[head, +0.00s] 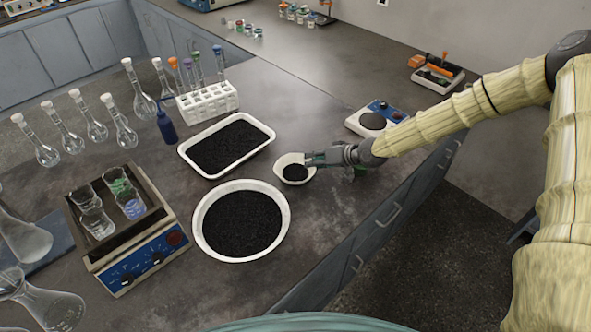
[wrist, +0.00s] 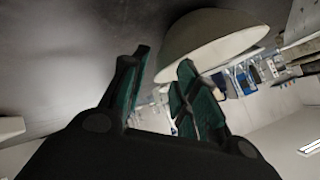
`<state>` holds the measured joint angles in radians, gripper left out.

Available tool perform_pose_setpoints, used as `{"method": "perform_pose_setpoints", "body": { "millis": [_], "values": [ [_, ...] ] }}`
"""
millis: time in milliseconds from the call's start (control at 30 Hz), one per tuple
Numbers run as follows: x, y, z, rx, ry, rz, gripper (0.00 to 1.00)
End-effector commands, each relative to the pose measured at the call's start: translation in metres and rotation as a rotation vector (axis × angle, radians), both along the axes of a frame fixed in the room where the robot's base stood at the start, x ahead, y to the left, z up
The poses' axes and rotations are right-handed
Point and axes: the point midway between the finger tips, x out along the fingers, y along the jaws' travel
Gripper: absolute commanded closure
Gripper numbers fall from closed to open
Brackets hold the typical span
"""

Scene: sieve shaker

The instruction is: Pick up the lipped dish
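The small white dish (head: 296,183), which I take for the lipped dish, sits on the dark bench with black grains inside. In the wrist view its pale curved outer side (wrist: 215,38) shows at top centre, beyond the right finger. My gripper (head: 309,160) reaches in from the right, with its fingertips at the dish's right rim. In the wrist view the two teal-padded fingers (wrist: 163,75) are apart, with a gap between them. The dish's edge shows beyond that gap; I cannot tell whether a finger touches it.
A large round pan (head: 283,228) and a rectangular tray (head: 262,128), both with black grains, stand left of the dish. A balance (head: 363,126) stands behind my gripper. A blue-fronted device with beakers (head: 150,262) is at left. Bare bench lies in front of the dish.

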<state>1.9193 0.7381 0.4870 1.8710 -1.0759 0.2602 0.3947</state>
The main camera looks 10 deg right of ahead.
Motion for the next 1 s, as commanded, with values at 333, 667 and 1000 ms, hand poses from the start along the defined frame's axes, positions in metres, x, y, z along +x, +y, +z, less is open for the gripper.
{"method": "perform_pose_setpoints", "body": {
  "millis": [333, 667, 1000],
  "values": [
    [0.01, 0.0107, -0.0106, 0.0, 0.0, 0.0, 0.7],
    [0.0099, 0.0105, -0.0104, 0.0, 0.0, 0.0, 0.98],
    [0.01, 0.0105, -0.01, 0.0, -0.001, -0.001, 1.0]
  ]
}}
